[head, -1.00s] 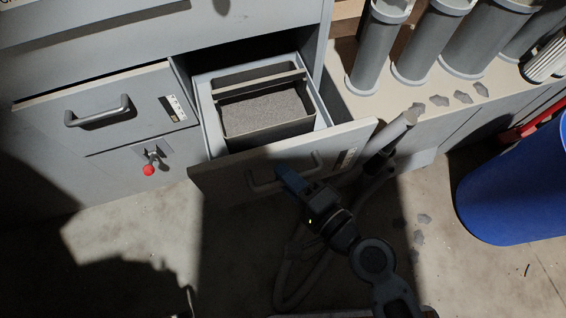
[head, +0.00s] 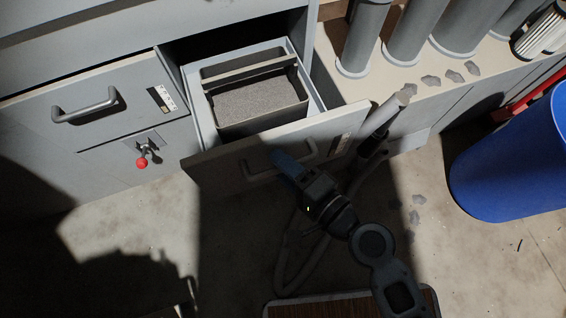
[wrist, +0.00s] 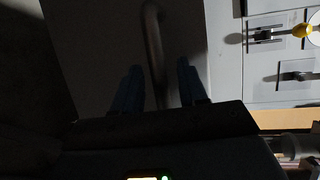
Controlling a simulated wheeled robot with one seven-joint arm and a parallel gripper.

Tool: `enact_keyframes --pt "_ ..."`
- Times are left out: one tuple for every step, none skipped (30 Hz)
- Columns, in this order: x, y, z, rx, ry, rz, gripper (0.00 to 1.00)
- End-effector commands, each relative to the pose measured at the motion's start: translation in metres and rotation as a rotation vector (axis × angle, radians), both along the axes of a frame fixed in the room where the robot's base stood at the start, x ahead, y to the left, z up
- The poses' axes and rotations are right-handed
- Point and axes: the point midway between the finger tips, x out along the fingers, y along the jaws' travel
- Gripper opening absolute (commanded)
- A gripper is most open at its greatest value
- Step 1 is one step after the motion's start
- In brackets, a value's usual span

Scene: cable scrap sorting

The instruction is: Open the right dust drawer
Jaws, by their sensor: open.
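The right dust drawer (head: 215,165) stands pulled out of the grey cabinet, its front tilted in the picture and in shadow. A bin (head: 262,127) with grey dust sits inside it. My gripper (head: 285,162) is at the drawer's bar handle (head: 313,150), in front of the drawer front. In the wrist view, the handle (wrist: 152,45) runs down between my two open fingers (wrist: 160,88), one on each side. The image is dark there, and I cannot tell whether a finger touches the handle.
A closed left drawer (head: 35,125) with a bar handle is beside it, above a red-knobbed latch (head: 142,163). Grey tubes (head: 365,35) stand on a ledge at right. A hose (head: 285,265) lies on the floor by my arm. A blue barrel (head: 505,170) stands at right.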

Motion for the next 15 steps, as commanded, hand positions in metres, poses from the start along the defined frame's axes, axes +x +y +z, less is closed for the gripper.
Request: enact_keyframes --pt "-0.004 -0.003 -0.001 -0.001 0.002 -0.001 0.42" --pt "-0.007 -0.005 -0.001 -0.001 0.003 -0.001 0.42" --pt "-0.011 -0.009 0.001 -0.001 0.003 -0.001 0.42" --pt "-0.015 -0.012 0.001 -0.001 0.002 -0.001 0.42" --pt "-0.019 -0.015 0.002 -0.001 0.004 -0.001 0.42" --pt "-0.024 -0.019 0.003 -0.001 0.003 -0.001 0.42" --pt "-0.028 -0.022 0.004 -0.001 0.003 -0.002 0.42" --pt "-0.032 -0.026 0.005 -0.001 0.004 -0.001 0.42" --pt "-0.037 -0.03 0.006 -0.001 0.003 -0.001 0.42" --pt "-0.04 -0.032 0.007 -0.002 0.004 -0.001 0.42" --pt "-0.043 -0.035 0.008 -0.001 0.004 -0.001 0.42" --pt "-0.047 -0.038 0.009 -0.001 0.002 -0.001 0.42" --pt "-0.049 -0.04 0.009 -0.001 0.003 -0.001 0.42" --pt "-0.051 -0.042 0.01 -0.001 0.002 -0.002 0.42" --pt "-0.054 -0.044 0.011 0.0 0.003 -0.001 0.42"
